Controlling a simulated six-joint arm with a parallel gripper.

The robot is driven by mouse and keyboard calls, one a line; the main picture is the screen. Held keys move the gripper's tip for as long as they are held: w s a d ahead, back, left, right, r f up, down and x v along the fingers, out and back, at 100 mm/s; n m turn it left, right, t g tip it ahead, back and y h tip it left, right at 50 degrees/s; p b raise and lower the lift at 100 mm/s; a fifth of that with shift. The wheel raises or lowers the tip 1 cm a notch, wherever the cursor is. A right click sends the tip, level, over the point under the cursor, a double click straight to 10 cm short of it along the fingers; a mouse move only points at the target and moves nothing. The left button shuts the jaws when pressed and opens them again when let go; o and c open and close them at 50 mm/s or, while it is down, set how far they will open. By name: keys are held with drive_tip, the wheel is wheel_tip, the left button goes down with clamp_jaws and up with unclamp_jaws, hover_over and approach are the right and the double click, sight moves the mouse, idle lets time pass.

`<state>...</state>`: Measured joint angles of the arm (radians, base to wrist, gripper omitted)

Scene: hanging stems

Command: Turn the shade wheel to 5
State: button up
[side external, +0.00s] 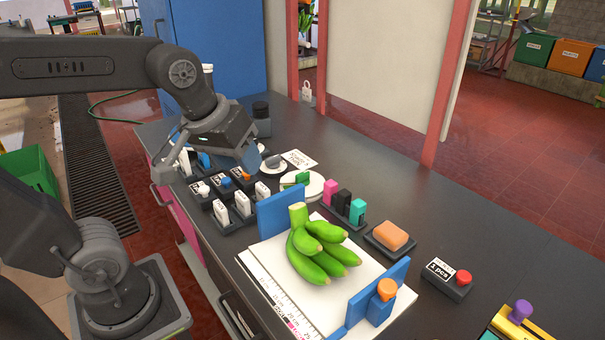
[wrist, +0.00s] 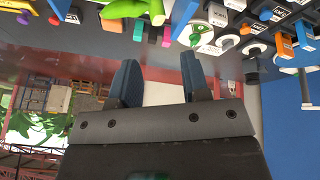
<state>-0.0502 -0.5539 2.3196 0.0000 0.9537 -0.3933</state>
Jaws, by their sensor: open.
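A pale round disc (side external: 312,188) with a green piece on it lies on the dark counter behind the green bananas (side external: 315,250); it looks like the shade wheel, but no numbers are readable. It seems to show in the wrist view as a white disc (wrist: 206,42). A smaller white dial (side external: 272,167) with a grey knob sits behind it. My gripper (side external: 228,160) is above the counter's back left, left of the disc and apart from it. In the wrist view my gripper (wrist: 160,60) has two blue fingers spread with nothing between them.
Several labelled switches (side external: 222,212) stand near my gripper. Pink, black and teal blocks (side external: 343,202), an orange sponge-like block (side external: 390,235) and a red-button box (side external: 450,277) stand to the right. The bananas lie on a white board between blue plates (side external: 280,213). The back right counter is clear.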

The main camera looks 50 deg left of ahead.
drive_tip(key=w+a+r+n+g, duration=0.1)
drive_tip(key=w+a+n, duration=0.3)
drive_tip(key=w+n, duration=0.5)
drive_tip(key=n+g, duration=0.4)
drive_tip(key=n, duration=1.8)
hover_over(303, 173)
wheel_tip(303, 173, down, 11)
wheel_tip(303, 173, down, 13)
clamp_jaws()
